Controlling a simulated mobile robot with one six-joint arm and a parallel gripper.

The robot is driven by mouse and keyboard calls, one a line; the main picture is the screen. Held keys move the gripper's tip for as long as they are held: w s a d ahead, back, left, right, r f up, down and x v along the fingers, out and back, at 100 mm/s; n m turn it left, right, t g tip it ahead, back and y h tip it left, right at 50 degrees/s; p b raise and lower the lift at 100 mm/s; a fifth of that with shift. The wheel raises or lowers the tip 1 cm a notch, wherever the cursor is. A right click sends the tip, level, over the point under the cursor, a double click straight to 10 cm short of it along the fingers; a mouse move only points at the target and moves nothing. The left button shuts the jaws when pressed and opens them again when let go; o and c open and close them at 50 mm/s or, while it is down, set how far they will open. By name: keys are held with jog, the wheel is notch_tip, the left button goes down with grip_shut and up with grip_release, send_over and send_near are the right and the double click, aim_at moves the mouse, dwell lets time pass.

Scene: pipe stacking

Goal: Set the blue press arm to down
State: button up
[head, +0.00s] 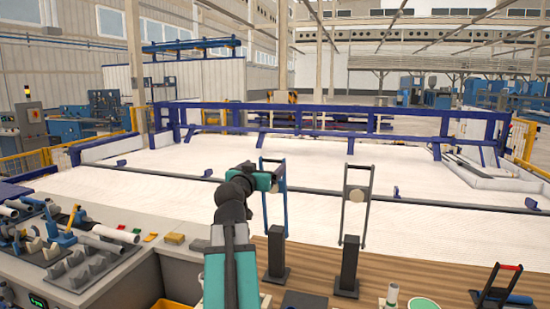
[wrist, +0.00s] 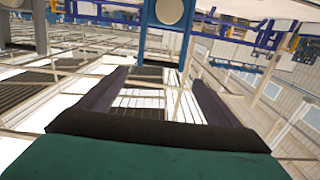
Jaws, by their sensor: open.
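The blue press arm (head: 285,212) is a slim upright frame on a black post, left of centre in the head view. It stands raised. In the wrist view it shows at the top centre (wrist: 144,40), with a pale round disc between its bars. My gripper (head: 275,186) is at the upper part of the blue frame in the head view and hides some of it. In the wrist view my gripper (wrist: 160,80) has its two dark fingers spread with nothing held between them. The blue frame appears just beyond the fingertips; contact cannot be told.
A grey press arm (head: 368,212) stands upright to the right. A red-handled press (head: 509,267) sits lower at the far right, tilted. A bench with pipes and fittings (head: 75,225) is at the left. A green disc (head: 424,304) lies on the wooden table (head: 310,262).

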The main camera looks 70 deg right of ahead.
jog(key=shift+d, duration=0.1)
jog(key=d+p, duration=0.4)
jog(key=d, duration=0.9)
jog(key=shift+w+d+p, duration=0.35)
jog(key=shift+w+p, duration=0.05)
jog(key=shift+w, duration=0.05)
jog(key=c, duration=1.3)
jog(key=shift+s+a+f+b, duration=0.2)
jog(key=shift+a+b, duration=0.05)
jog(key=shift+b, duration=0.65)
